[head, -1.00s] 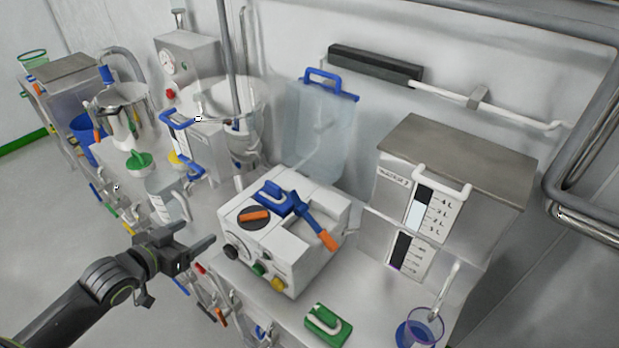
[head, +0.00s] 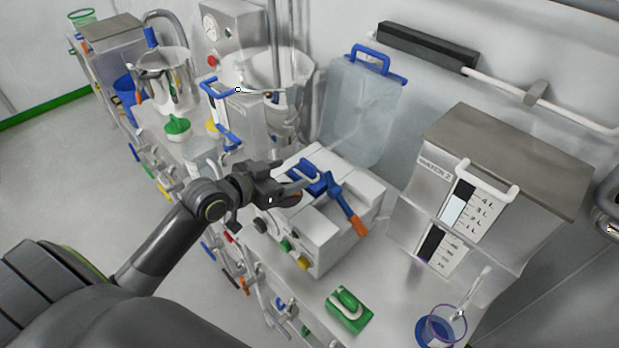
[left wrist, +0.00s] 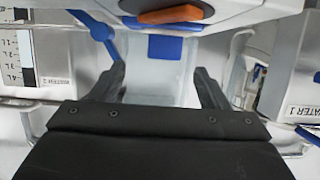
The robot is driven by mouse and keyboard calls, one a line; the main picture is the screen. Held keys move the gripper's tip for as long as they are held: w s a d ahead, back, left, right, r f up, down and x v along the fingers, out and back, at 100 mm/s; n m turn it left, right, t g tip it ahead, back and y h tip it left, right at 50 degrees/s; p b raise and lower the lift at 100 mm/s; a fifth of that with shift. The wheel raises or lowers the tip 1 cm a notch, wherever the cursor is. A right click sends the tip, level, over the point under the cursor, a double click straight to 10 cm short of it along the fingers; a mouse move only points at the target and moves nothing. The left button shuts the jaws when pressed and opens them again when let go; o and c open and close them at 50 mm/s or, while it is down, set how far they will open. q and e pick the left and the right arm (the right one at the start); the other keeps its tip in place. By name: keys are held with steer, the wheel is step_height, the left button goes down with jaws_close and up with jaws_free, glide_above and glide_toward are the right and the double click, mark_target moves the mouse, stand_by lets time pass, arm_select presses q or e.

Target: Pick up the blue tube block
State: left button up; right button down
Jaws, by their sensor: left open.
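What I take for the blue tube block (head: 312,176) sits on top of a white machine (head: 345,205), beside a blue lever with an orange end (head: 360,226). My left gripper (head: 298,190) is open and empty, just left of the block, and its fingers partly cover the machine's top. In the left wrist view the open fingers (left wrist: 157,85) point toward the machine. An orange knob (left wrist: 170,14) and a blue lever (left wrist: 98,28) show beyond them, with a blue patch (left wrist: 165,47) between. I cannot tell whether that patch is the block. My right gripper is out of view.
A green block (head: 349,309) and a blue-purple cup (head: 440,327) are at the front of the bench. A steel water tank (head: 500,180) stands right of the machine. A translucent jug with a blue handle (head: 362,110) is behind it. Steel vessels stand at the left.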

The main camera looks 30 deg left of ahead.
mark_target(306, 166)
arm_select(q)
steer(key=x, duration=0.2)
steer(key=shift+w+d+f, duration=0.1)
steer(key=shift+w+d, duration=0.05)
steer(key=shift+w, duration=0.2)
steer(key=shift+w+f+p, duration=0.1)
steer(key=shift+w+p, duration=0.25)
steer(key=shift+w, duration=0.05)
steer(key=shift+a+p+x, duration=0.2)
steer(key=shift+p+x, duration=0.45)
steer(key=shift+x, duration=1.6)
steer(key=c, duration=1.2)
